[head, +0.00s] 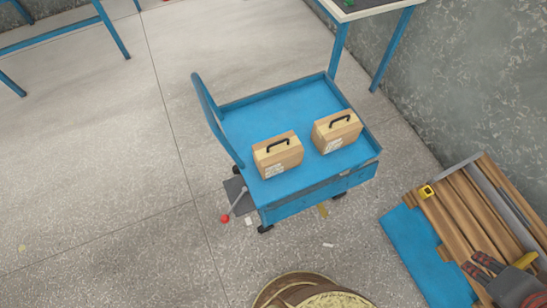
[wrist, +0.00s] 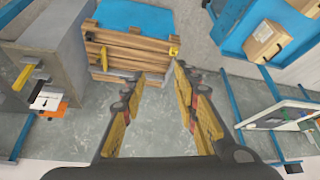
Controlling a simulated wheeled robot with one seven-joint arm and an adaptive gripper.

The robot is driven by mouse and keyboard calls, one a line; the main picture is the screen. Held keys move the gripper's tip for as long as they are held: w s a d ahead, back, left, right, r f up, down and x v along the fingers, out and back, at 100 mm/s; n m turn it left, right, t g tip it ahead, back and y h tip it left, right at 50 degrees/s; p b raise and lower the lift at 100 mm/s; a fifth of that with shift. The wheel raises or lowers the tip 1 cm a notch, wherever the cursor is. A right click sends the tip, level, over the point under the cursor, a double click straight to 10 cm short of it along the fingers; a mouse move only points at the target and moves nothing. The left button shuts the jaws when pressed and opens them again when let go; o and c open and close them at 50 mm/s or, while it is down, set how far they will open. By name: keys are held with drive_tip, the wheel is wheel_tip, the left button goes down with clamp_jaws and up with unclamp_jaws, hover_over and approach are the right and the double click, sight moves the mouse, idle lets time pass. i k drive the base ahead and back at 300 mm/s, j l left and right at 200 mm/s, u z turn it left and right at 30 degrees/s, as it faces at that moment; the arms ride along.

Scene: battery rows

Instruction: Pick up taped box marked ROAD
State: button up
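Two tan taped boxes with dark handles stand on the blue cart (head: 285,108) in the head view. One is the left box (head: 278,156), the other the right box (head: 336,132). Each has a pale label on its front, too small to read, so I cannot tell which is marked ROAD. In the wrist view one box (wrist: 265,41) lies at the upper right, with part of another box (wrist: 308,6) at the corner. My gripper (wrist: 155,82) is open and empty, with its yellow-padded fingers apart. It also shows at the lower right of the head view (head: 502,268), away from the cart.
A pallet of wooden planks (head: 456,214) with a blue sheet lies right of the cart. A round patterned object (head: 312,292) is at the bottom. A blue-legged table (head: 374,8) stands behind the cart near the grey wall. The floor left of the cart is mostly clear.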

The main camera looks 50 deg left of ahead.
sight(330, 133)
drive_tip(key=l+u, duration=0.2)
drive_tip(key=u, duration=0.3)
drive_tip(key=l+u, duration=0.15)
drive_tip(key=u, duration=0.3)
drive_tip(key=k+l+u, duration=0.1)
drive_tip(key=u, duration=0.4)
drive_tip(key=k+l+u, duration=0.15)
drive_tip(key=u, duration=0.35)
drive_tip(key=k, duration=0.1)
